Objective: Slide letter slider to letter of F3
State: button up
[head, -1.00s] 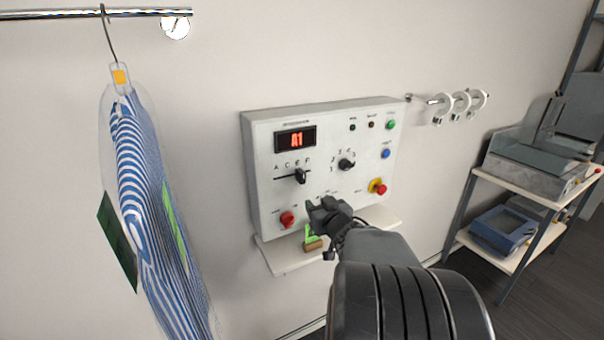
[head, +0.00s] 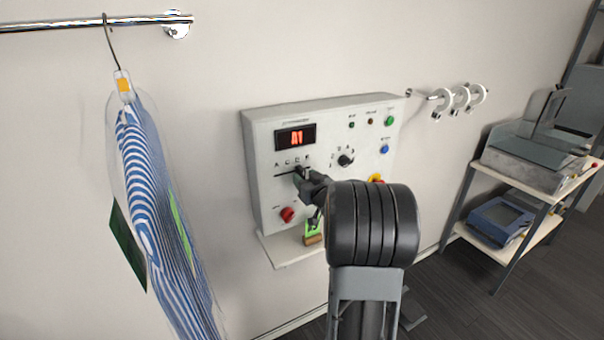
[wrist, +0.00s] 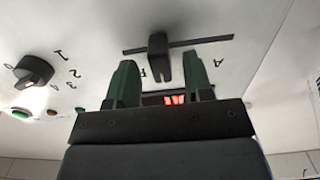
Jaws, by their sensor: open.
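The control panel (head: 262,150) hangs on the wall, and its red display (head: 295,137) reads A1. The letter slider's black knob (wrist: 158,55) stands in a dark slot, toward the end away from the letter A. My gripper (wrist: 162,78) is open, with one green finger on each side of the knob. The fingertips look close to it, but I cannot tell whether they touch. In the head view my gripper (head: 304,174) is at the slot and partly hides the knob. The fingers cover some letters in the wrist view.
My arm partly hides the yellow-based red button (head: 376,178). A small shelf (head: 285,250) juts out below. A striped garment (head: 160,200) hangs at left.

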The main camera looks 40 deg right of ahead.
jog(key=shift+w+d, duration=0.15)
jog(key=shift+w, duration=0.9)
grip_shut()
